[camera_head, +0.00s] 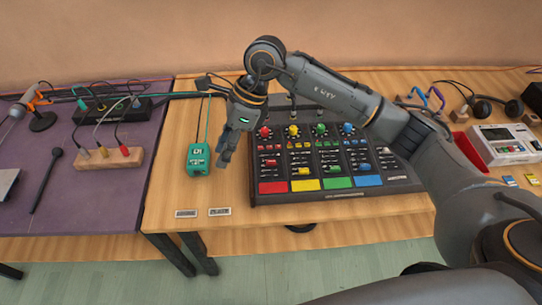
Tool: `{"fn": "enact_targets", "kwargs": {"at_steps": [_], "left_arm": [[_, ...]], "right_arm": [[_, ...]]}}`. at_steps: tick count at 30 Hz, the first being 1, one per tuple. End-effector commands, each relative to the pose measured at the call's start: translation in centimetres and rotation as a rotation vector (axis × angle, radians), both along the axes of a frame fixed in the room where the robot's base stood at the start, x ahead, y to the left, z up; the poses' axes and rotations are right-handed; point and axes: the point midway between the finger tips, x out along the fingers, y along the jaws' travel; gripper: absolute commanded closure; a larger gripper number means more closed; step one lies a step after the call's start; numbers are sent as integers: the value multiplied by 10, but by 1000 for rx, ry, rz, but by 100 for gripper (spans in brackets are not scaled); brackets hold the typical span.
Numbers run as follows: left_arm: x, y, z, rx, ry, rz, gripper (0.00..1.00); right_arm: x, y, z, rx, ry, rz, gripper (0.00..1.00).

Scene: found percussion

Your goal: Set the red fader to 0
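The black mixer (387,187) lies on the wooden table in the head view. It has red, yellow, green and blue columns, each with a knob at the top and a coloured pad at the bottom. The red column is the leftmost, with a red knob (265,132), a small red fader cap (271,163) and a red pad (272,187). The fader's exact setting is too small to read. My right gripper (224,158) points down just left of the mixer, apart from the red fader. Its fingers look close together, but the gap is unclear. My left gripper is out of view.
A teal box (198,160) with a cable lies left of my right gripper. Two small label plates (186,213) lie near the table's front edge. A purple-topped table (100,204) stands left, with a wooden jack block (108,158). A pale device (497,145) sits right.

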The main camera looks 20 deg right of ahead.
Motion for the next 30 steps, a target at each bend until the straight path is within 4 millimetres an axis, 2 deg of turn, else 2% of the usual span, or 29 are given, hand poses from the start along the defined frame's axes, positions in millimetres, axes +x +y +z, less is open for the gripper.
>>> {"fn": "enact_targets", "kwargs": {"at_steps": [1,3,6,9,12,16,30], "left_arm": [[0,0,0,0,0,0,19],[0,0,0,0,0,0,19],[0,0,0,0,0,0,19],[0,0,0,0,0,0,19],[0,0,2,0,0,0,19],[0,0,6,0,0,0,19],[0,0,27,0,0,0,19]], "right_arm": [[12,-29,1,-119,-24,-6,65],[22,-63,4,-264,-38,-16,65],[31,-99,11,-406,-43,-36,65],[34,-117,15,-476,-42,-47,65],[34,-122,12,-495,-38,-50,65],[33,-121,-5,-494,-34,-49,65],[32,-120,-99,-491,-35,-48,65]]}}
